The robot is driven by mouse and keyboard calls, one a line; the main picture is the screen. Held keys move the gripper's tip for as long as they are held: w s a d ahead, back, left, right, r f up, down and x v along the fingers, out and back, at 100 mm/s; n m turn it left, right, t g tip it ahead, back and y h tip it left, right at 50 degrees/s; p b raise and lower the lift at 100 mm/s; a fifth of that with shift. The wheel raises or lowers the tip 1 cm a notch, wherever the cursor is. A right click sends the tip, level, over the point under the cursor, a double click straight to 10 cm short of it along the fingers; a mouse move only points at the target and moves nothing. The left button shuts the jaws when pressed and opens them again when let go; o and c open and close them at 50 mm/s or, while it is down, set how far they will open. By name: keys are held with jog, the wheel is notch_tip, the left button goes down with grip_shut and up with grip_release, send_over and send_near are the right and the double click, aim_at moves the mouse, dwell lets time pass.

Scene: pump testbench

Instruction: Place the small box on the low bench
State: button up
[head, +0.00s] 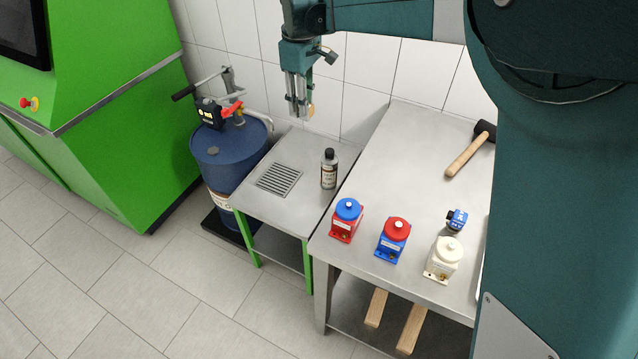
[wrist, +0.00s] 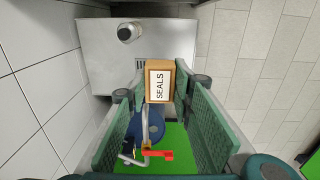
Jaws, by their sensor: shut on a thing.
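The small box (wrist: 160,65) is tan with a white label reading "SEALS" in the wrist view. My gripper (wrist: 160,90) is shut on it, with a green finger on each side. In the head view my gripper (head: 300,108) points down, and only a little of the box (head: 310,111) shows at its fingertips. The low bench (head: 305,150) has a grey metal top and green legs; it also shows in the wrist view (wrist: 170,38). The box appears held above the bench's back part, apart from the top.
A dark bottle (head: 329,170) and a drain grille (head: 279,179) are on the low bench. A blue drum (head: 225,160) with a hand pump stands left. The higher workbench (head: 385,165) at right bears several small pumps and a mallet (head: 470,150). A tiled wall stands behind.

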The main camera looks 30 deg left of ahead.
send_over(308, 199)
notch_tip(308, 199, down, 31)
dwell(0.3)
jog(key=shift+f+b, duration=0.65)
jog(key=shift+f, duration=2.4)
jog(key=shift+f+b, duration=0.45)
jog(key=shift+f, duration=1.45)
jog(key=shift+f, duration=0.15)
jog(key=o, duration=0.9)
